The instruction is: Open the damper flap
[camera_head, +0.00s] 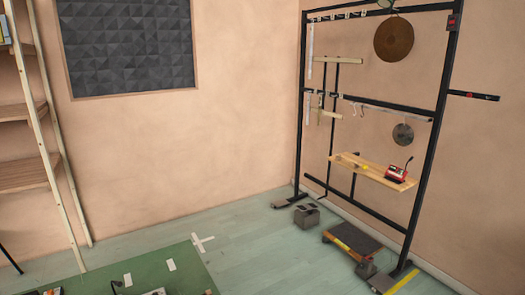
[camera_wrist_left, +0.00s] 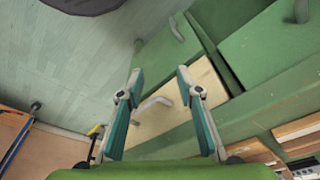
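My left gripper (camera_wrist_left: 159,75) shows in the left wrist view, its two teal-padded fingers spread wide with nothing between the pads. Beyond the fingers is a pale wood panel (camera_wrist_left: 205,82) set among green panels, with a grey bent handle (camera_wrist_left: 155,104) on it. The handle appears in the gap between the fingers; how far off it is I cannot tell. I cannot make out with certainty which part is the damper flap. In the head view, a black frame rack (camera_head: 446,85) stands at the right with a bronze gong (camera_head: 394,38). My right gripper is in neither view.
A green tabletop (camera_head: 185,262) lies at the bottom left of the head view. A wooden shelf unit (camera_head: 25,115) stands at the left. A grey block (camera_head: 306,214) and a low dark step (camera_head: 352,238) sit by the rack. The floor between is mostly clear.

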